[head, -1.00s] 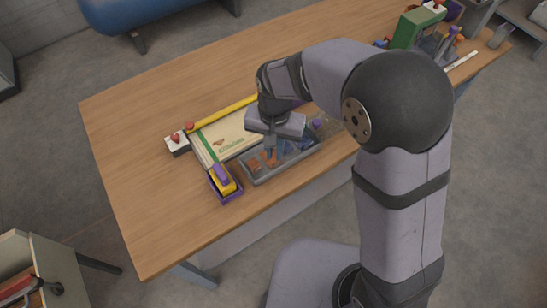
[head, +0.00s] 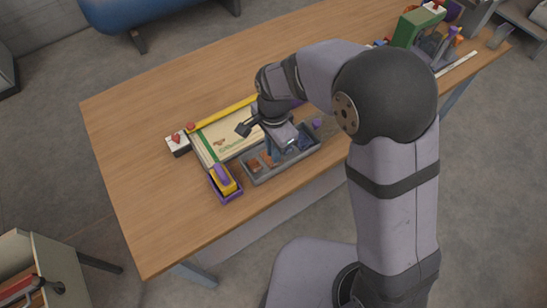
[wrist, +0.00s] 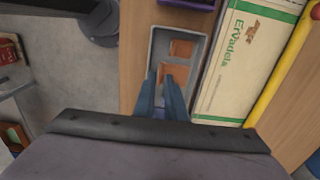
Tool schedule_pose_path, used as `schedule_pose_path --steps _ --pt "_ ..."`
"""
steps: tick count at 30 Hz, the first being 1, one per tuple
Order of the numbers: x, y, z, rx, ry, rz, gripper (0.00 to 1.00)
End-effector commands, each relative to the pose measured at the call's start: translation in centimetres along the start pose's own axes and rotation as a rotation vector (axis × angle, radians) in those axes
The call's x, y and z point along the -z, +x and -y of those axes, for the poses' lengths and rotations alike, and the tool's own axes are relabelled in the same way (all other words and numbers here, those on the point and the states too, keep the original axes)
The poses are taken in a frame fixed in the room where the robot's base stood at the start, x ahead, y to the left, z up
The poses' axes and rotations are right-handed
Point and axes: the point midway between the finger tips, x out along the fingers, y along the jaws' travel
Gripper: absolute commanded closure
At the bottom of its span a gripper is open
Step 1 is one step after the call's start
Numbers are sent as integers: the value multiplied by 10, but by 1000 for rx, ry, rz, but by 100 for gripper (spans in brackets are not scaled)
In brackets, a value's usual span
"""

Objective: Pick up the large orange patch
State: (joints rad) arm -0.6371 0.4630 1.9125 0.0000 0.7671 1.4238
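Two orange patches lie in the left part of a grey tray (head: 262,180), which also shows in the wrist view (wrist: 157,42). One orange patch (wrist: 181,48) lies farther from my fingers. The other orange patch (wrist: 177,73) is at my fingertips, partly covered by a finger. In the head view the patches (head: 253,166) look small, and I cannot tell which is larger. My gripper (wrist: 161,76) is over the tray with its fingers apart and nothing seen held between them. In the head view my wrist hides part of the tray.
A cream sack (wrist: 250,60) with green print lies beside the tray, with a yellow bar (wrist: 285,62) along its far side. A purple box (head: 232,194) with a yellow thing stands left of the tray. The wooden table (head: 130,150) is clear at left.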

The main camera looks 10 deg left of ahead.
Motion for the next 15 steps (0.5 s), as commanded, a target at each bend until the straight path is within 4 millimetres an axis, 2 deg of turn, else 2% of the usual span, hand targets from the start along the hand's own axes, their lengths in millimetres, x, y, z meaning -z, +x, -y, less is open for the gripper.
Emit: schedule_pose_path --steps 7,15 --pt "1 7 0 -2 -1 0 89" --pt "2 37 0 -3 -1 1 89"
